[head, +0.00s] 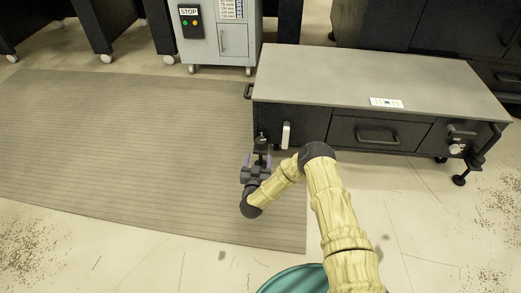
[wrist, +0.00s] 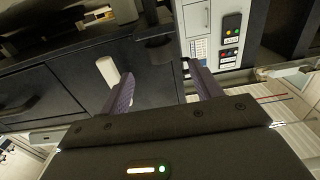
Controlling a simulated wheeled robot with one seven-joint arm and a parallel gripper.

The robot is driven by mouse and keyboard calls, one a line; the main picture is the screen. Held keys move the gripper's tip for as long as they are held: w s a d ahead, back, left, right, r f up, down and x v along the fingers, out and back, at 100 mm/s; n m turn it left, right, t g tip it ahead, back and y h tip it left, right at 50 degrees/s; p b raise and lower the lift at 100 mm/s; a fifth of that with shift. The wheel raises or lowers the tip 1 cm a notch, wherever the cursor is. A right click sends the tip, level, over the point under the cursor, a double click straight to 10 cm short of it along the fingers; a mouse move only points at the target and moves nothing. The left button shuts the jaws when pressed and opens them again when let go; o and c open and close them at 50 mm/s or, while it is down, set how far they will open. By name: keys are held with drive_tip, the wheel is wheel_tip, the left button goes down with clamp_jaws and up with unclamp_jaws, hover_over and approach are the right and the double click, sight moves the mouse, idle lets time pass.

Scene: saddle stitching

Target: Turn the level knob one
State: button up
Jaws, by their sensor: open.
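A black levelling fitting with a dark knob-like top (head: 262,138) stands at the left front corner of the grey-topped cabinet (head: 360,78). My gripper (head: 260,162) is just in front of and below it in the head view. In the wrist view the purple-grey fingers (wrist: 163,88) are spread apart, with a black fitting (wrist: 156,48) seen beyond and between them. I cannot tell whether a finger touches it. A similar black fitting with a foot (head: 475,155) is at the right front corner. Which one is level knob one is not marked legibly.
A white handle (head: 285,135) on the cabinet front is close to the right of my gripper; it also shows in the wrist view (wrist: 107,72). A drawer with a black handle (head: 377,135) is further right. A grey machine with a STOP panel (head: 191,22) stands behind. The ribbed mat (head: 120,150) is clear.

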sight(260, 146)
drive_tip(key=w+b, duration=0.2)
drive_tip(key=w, duration=0.1)
drive_tip(key=w+b, duration=0.2)
drive_tip(key=w, duration=0.2)
drive_tip(key=shift+w+d+f, duration=0.1)
drive_tip(key=shift+d+f, duration=0.05)
drive_tip(key=shift+w+b, duration=0.35)
drive_tip(key=shift+w, duration=0.1)
drive_tip(key=shift+r, duration=0.2)
drive_tip(key=c, duration=1)
